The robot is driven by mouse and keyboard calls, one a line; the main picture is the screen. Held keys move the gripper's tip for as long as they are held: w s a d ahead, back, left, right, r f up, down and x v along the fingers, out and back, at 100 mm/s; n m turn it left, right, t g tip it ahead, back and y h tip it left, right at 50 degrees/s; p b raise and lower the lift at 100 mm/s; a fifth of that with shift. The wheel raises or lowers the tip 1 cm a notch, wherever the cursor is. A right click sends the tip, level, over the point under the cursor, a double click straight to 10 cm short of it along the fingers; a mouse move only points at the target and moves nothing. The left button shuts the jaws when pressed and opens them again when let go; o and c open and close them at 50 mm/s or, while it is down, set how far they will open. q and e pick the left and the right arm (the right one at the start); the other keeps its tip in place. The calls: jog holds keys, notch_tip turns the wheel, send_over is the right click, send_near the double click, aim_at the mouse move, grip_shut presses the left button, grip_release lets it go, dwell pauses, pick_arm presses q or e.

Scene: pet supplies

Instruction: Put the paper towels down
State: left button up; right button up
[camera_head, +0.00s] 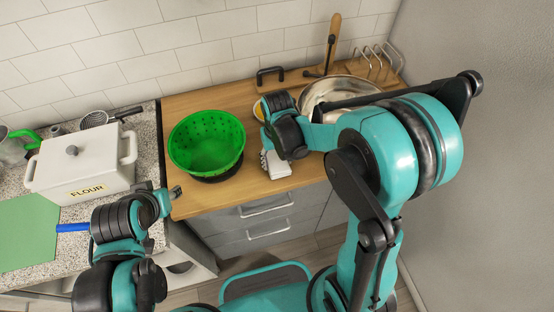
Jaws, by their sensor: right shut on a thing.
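My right gripper (268,153) is over the front part of the wooden counter (235,205), right of the green colander. It is shut on a small white thing (277,167), which looks like the paper towels. Only its lower part shows below the gripper; the gripper and wrist hide the rest. I cannot tell whether it touches the counter. My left gripper (172,193) is at the lower left, by the front left corner of the wooden counter. Its fingers are too small and angled to tell whether they are open.
A green colander (206,140) stands on a dark base. A metal bowl (335,92), partly behind my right arm, and a rack (378,60) are at the back right. A white flour box (85,162) and green board (27,232) are left. The counter's front left is clear.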

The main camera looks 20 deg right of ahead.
aim_at(277, 160)
jog(key=shift+f, duration=0.15)
jog(key=o, duration=1.2)
jog(key=shift+r, duration=0.2)
notch_tip(277, 160, up, 11)
jog(key=p, duration=0.3)
jog(key=s+d+r+t, duration=0.4)
jog(key=s+r+t, duration=0.2)
jog(key=s, duration=0.4)
jog(key=shift+s+d+t+p, duration=0.2)
jog(key=shift+d+t+p, duration=0.15)
jog(key=shift+t, duration=0.25)
